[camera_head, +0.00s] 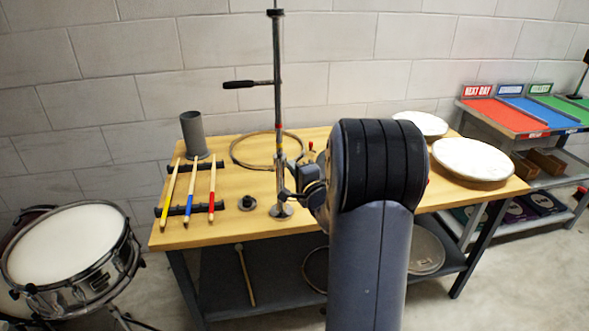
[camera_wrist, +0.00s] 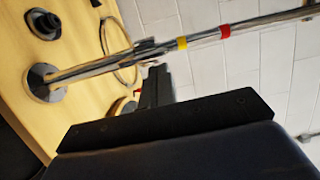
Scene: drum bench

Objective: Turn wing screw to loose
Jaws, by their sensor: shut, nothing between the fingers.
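A chrome stand pole (camera_head: 279,110) rises from a round metal base (camera_head: 282,211) on the wooden bench. It runs slantwise across the wrist view (camera_wrist: 95,66), with a yellow band (camera_wrist: 182,43) and a red band (camera_wrist: 224,31). A metal collar (camera_wrist: 149,47) with small protruding parts sits on the pole just below the yellow band. The wing screw's shape is not clear there. My gripper (camera_wrist: 157,75) is shut and empty, close to the pole near the collar; I cannot tell whether it touches. In the head view my arm partly hides my gripper (camera_head: 288,193).
A side handle (camera_head: 250,84) sticks out left from the upper pole. Drumsticks (camera_head: 190,192) lie on a dark rack at left, near a grey cup (camera_head: 194,135). A metal hoop (camera_head: 262,150) lies behind the pole. Drumheads (camera_head: 472,160) are at right.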

